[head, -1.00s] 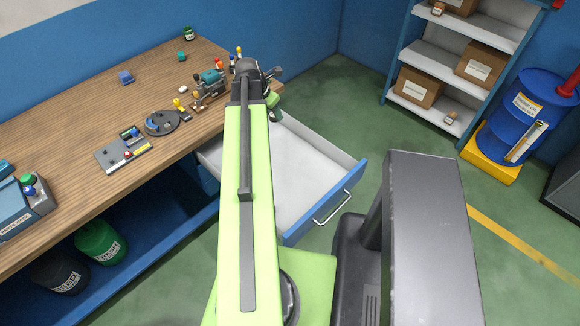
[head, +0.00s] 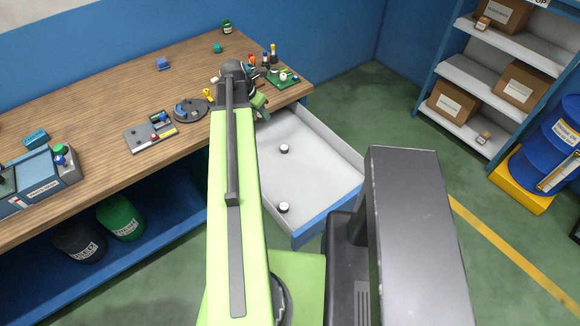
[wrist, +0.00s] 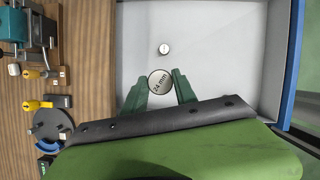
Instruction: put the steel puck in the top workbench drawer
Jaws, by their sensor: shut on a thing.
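The steel puck (wrist: 160,82), a pale round disc marked "24 mm", sits between the fingertips of my gripper (wrist: 160,85) in the wrist view. My gripper is shut on it, over the open drawer. In the head view my gripper (head: 260,107) is small and partly hidden by my arm, near the drawer's inner end, and the held puck cannot be made out. The top workbench drawer (head: 320,170) is pulled out, with a pale floor and blue front. Its floor also shows in the wrist view (wrist: 220,60).
The wooden workbench (head: 90,105) carries a round tray (head: 190,110), a flat plate and small parts. A shelf rack stands right, with open floor between.

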